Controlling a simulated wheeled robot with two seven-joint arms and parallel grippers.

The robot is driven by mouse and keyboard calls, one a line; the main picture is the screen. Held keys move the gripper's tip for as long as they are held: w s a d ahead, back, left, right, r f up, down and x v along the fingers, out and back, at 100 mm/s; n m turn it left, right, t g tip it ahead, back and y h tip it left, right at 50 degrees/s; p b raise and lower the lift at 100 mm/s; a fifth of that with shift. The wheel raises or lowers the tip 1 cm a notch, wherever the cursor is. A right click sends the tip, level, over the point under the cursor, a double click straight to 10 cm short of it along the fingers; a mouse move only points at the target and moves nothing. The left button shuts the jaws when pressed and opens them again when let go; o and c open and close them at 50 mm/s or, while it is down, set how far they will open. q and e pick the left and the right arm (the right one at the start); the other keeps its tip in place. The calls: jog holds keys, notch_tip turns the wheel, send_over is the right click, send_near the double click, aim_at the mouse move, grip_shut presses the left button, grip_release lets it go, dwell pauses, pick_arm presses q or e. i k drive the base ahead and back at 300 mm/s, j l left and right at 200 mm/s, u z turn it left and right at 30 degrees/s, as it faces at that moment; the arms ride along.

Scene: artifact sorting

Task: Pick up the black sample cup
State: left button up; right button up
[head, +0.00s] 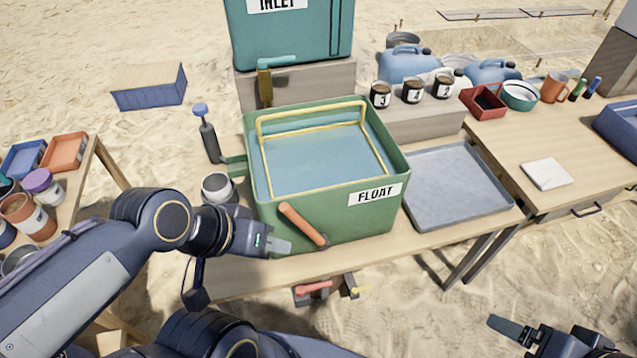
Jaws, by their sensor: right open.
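Several small dark cups with white number labels stand in a row on the grey block at the back right: one cup (380,95), a middle cup (412,90) and a right cup (443,85). I cannot tell which one is the black sample cup. My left gripper (284,247) is in front of the green FLOAT tank (330,222), near its orange lever, well away from these cups. Its finger gap is hidden from this angle. My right gripper (500,328) is open at the bottom right, above the sand and apart from the tables; no object shows in it.
A grey tray (455,187) lies right of the tank. A red bin (483,101), green-rimmed bowl (519,95), orange mug (554,87) and white pad (547,173) are on the right table. Blue jugs (407,64) stand behind the cups. A grey-white pot (217,187) is left of the tank.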

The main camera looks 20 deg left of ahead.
aim_at(443, 87)
jog(key=u, duration=0.9)
jog(key=l+u, duration=1.15)
jog(key=k+l, duration=0.1)
jog(key=l, duration=0.25)
jog(key=k+l+u, duration=0.1)
jog(key=l, duration=0.3)
jog(key=k+l+u, duration=0.1)
jog(key=l, duration=0.25)
jog(key=i+l, duration=0.1)
jog(key=l, duration=0.2)
jog(key=i+l, duration=0.1)
jog(key=l, duration=0.2)
